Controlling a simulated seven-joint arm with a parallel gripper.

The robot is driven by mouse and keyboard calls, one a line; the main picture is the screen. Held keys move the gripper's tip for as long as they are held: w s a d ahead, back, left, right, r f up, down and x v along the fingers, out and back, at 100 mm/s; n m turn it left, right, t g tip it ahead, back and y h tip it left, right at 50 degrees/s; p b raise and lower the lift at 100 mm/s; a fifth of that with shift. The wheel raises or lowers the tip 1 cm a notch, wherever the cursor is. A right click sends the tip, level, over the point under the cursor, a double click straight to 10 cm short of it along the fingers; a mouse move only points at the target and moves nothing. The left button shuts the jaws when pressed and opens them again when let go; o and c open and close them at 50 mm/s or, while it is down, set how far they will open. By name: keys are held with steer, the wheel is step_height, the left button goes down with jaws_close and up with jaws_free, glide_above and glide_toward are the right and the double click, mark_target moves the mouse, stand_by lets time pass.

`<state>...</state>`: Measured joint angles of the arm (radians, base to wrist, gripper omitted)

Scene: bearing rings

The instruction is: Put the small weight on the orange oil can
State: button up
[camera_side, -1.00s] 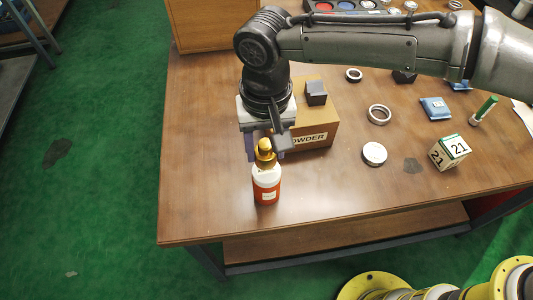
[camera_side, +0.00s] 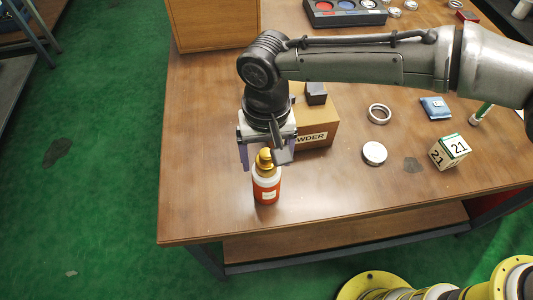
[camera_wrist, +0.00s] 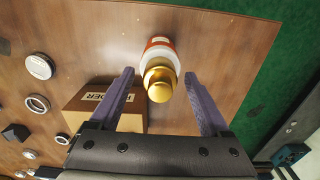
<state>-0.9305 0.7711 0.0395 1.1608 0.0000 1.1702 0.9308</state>
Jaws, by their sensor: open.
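The orange oil can (camera_side: 266,191) stands upright near the table's front left edge, with a white upper part and an orange body. It also shows in the wrist view (camera_wrist: 158,43). A small gold-coloured weight (camera_side: 265,157) appears to sit upright on top of it; the exact contact is hard to see. In the wrist view the weight (camera_wrist: 159,90) hides much of the can. My gripper (camera_side: 262,165) points down around the weight. Its fingers are wide open, one on each side, with clear gaps to the weight in the wrist view (camera_wrist: 160,74).
A cardboard powder box (camera_side: 316,133) with a dark block (camera_side: 316,93) on it stands close behind my gripper. To the right are a white-topped disc (camera_side: 374,153), a metal ring (camera_side: 379,114) and a number cube (camera_side: 449,151). The table left of the can is clear.

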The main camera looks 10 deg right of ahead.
mark_target(266, 154)
steer(key=shift+r, duration=0.1)
step_height(266, 154, up, 12)
stand_by(0.5)
steer(key=shift+r, duration=0.1)
steer(key=d+r+t+y, duration=0.1)
steer(key=d+r, duration=0.4)
steer(key=d, duration=0.8)
steer(key=d+r+t, duration=0.1)
steer(key=d+r, duration=0.4)
steer(key=d, duration=0.9)
steer(key=s+d+f+t, duration=0.1)
steer(key=s+d+f, duration=0.3)
steer(key=s+d, duration=0.4)
steer(key=s+d+f+t+h, duration=0.1)
steer(key=s+d+f, duration=0.3)
steer(key=s+d, duration=0.5)
steer(key=shift+d+f+t, duration=0.2)
steer(key=shift+d+t, duration=0.3)
steer(key=shift+t, duration=0.3)
